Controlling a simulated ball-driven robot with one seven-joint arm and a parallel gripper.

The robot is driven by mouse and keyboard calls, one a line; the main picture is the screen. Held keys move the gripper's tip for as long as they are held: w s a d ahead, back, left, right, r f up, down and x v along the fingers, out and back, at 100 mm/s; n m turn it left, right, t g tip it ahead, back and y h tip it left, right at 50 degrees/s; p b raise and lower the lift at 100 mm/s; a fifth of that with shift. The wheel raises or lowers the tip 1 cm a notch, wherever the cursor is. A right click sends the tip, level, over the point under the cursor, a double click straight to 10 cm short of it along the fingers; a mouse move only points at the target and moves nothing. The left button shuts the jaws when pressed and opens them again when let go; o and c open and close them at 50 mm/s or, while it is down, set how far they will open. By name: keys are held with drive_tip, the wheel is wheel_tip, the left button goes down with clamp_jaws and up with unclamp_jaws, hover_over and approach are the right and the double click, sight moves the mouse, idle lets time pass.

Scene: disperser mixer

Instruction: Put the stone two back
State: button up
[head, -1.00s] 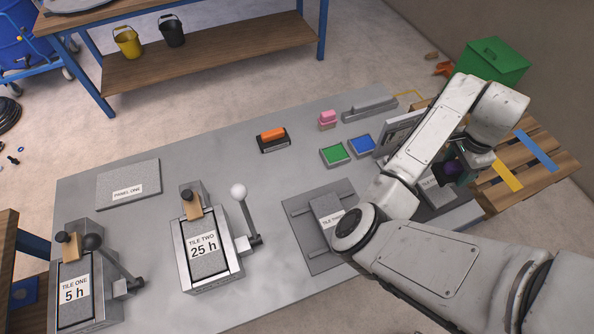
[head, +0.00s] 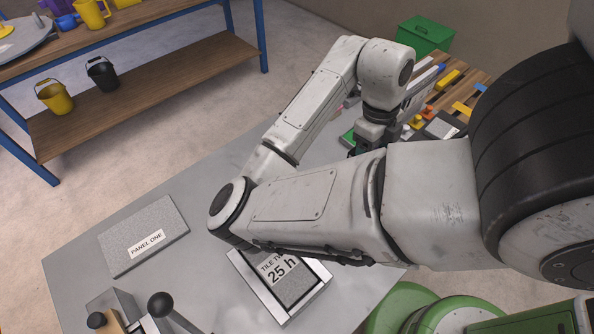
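I cannot pick out a thing marked stone two in the head view. My gripper (head: 362,142) points down at the far right part of the grey bench. My own arm covers most of it, so its fingers and anything between them are hidden. The TILE TWO 25 h block (head: 284,277) sits in its metal holder, partly behind my forearm. Small yellow and orange knobs (head: 418,120) show just right of my gripper, next to a dark grey labelled block (head: 441,127).
PANEL ONE (head: 150,236) lies flat at the bench's left. A black lever knob (head: 160,303) stands at the front left. A wooden pallet (head: 463,72) and a green bin (head: 425,36) are beyond the right end. A shelf table (head: 140,80) stands behind.

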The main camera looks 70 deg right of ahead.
drive_tip(key=w+d+f, duration=0.1)
drive_tip(key=w+f, duration=0.2)
drive_tip(key=w, duration=0.1)
drive_tip(key=w+d+f+p, duration=0.1)
drive_tip(key=w+d+f, duration=0.1)
drive_tip(key=w, duration=0.2)
drive_tip(key=w+d+f, duration=0.1)
drive_tip(key=w+f, duration=0.2)
drive_tip(key=w, duration=0.1)
drive_tip(key=shift+d+f+p, duration=0.25)
drive_tip(key=shift+f+p, duration=0.05)
drive_tip(key=shift+p, duration=0.05)
drive_tip(key=shift+w+d+f, duration=0.15)
drive_tip(key=shift+w+f, duration=0.2)
drive_tip(key=shift+f, duration=0.1)
drive_tip(key=shift+w+f+p, duration=0.1)
drive_tip(key=shift+f+p, duration=0.45)
drive_tip(key=shift+f, duration=1.1)
drive_tip(key=shift+f, duration=0.2)
drive_tip(key=o, duration=1.3)
drive_tip(key=shift+r, duration=0.1)
